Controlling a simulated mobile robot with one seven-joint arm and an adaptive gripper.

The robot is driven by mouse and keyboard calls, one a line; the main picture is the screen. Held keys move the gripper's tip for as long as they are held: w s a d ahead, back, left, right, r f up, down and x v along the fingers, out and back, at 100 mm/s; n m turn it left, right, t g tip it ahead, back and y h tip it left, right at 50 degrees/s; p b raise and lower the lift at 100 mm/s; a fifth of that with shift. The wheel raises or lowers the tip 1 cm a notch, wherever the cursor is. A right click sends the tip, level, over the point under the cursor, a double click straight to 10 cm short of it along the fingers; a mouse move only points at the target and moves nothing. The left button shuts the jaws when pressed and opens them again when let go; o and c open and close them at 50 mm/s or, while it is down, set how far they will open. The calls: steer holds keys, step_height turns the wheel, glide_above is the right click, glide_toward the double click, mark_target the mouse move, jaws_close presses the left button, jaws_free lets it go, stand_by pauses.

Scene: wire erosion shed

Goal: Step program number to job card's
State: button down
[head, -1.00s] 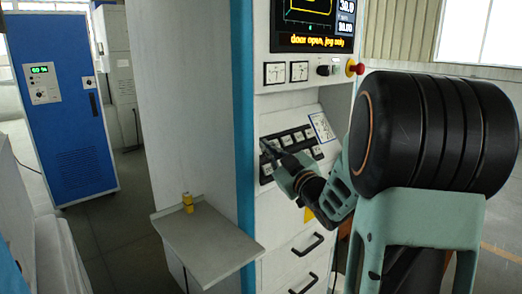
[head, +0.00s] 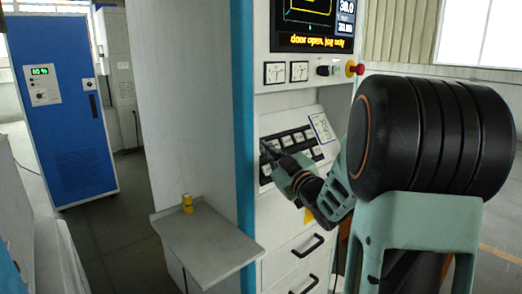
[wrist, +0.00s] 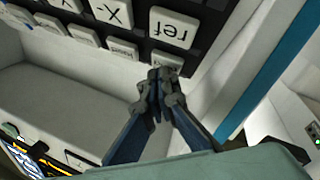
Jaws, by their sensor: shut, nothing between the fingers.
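My gripper (head: 272,154) is shut and empty at the left end of the keypad (head: 291,145) on the machine's sloped panel. In the wrist view the shut fingertips (wrist: 160,78) are at the edge of a white key (wrist: 168,63) in the row beyond the "ref" key (wrist: 171,27). The fingers cover part of that key, and I cannot tell if they touch it. A white job card (head: 321,127) with a blue border is fixed upper right of the keypad; its writing is too small to read. The screen (head: 303,24) shows "door open, jog only" in amber.
A red emergency button (head: 355,68) sits right of the small switches. A grey shelf (head: 209,240) with a small yellow object (head: 187,203) juts out at lower left. A blue cabinet (head: 62,110) stands at the far left. Drawers with black handles (head: 307,245) are below the keypad.

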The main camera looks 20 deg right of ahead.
steer(key=shift+s, duration=0.1)
steer(key=shift+s+d+r, duration=0.2)
steer(key=shift+s+r, duration=0.2)
steer(key=shift+s, duration=0.1)
steer(key=s+r+p, duration=0.1)
steer(key=s, duration=0.1)
steer(key=s+d+r+p, duration=0.1)
steer(key=s+r, duration=0.1)
steer(key=shift+d, duration=0.2)
steer(key=shift+w, duration=0.1)
stand_by(2.2)
